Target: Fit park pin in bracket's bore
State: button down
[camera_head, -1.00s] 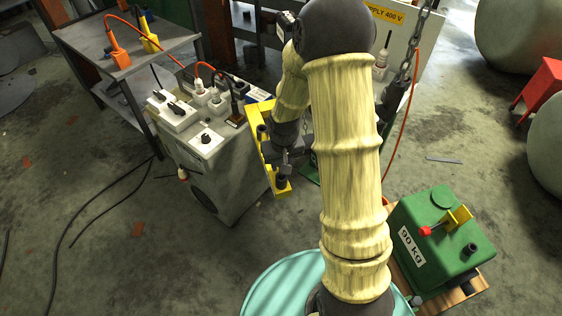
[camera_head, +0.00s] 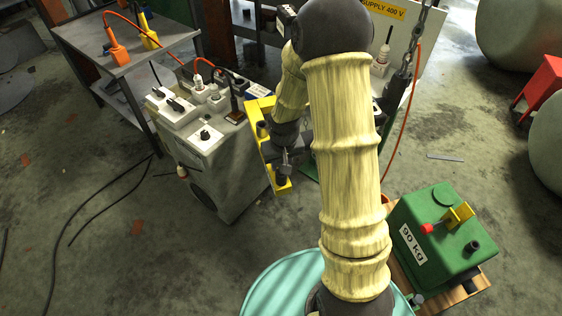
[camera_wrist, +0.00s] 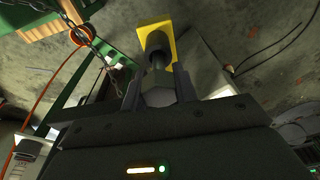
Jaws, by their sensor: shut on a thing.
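The yellow bracket (camera_head: 267,165) stands at the right side of the grey cabinet. A dark bore sleeve (camera_head: 284,181) is at its near end; the sleeve also shows in the wrist view (camera_wrist: 156,42), in front of the yellow plate (camera_wrist: 153,27). My gripper (camera_head: 287,157) is just above that sleeve. In the wrist view my gripper (camera_wrist: 158,92) is shut on the grey park pin (camera_wrist: 158,94), whose wide hexagonal part lies between the fingers. The pin's narrower end points at the sleeve and overlaps its mouth in the picture. I cannot tell whether it is inside.
The grey cabinet (camera_head: 215,165) with switches and an orange cable stands left of the bracket. A chain (camera_head: 412,45) hangs at the upper right. A green 90 kg block (camera_head: 440,230) sits on wood at the lower right. Open floor lies at the lower left.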

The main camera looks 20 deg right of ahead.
jog(key=shift+f+b, duration=0.55)
jog(key=shift+f, duration=0.15)
jog(key=c, duration=1)
grip_release()
jog(key=shift+r, duration=0.1)
jog(key=s+r, duration=0.1)
jog(key=r, duration=1)
jog(key=s+r+b, duration=0.1)
jog(key=r, duration=0.5)
jog(key=shift+s, duration=0.3)
jog(key=shift+m+t, duration=0.3)
jog(key=shift+t, duration=0.1)
jog(key=s+f, duration=0.1)
jog(key=s, duration=0.3)
jog(key=s+f, duration=0.2)
jog(key=s, duration=0.1)
jog(key=s+f, duration=0.1)
jog(key=s, duration=0.3)
jog(key=shift+s+f, duration=0.3)
jog(key=shift+s, duration=0.05)
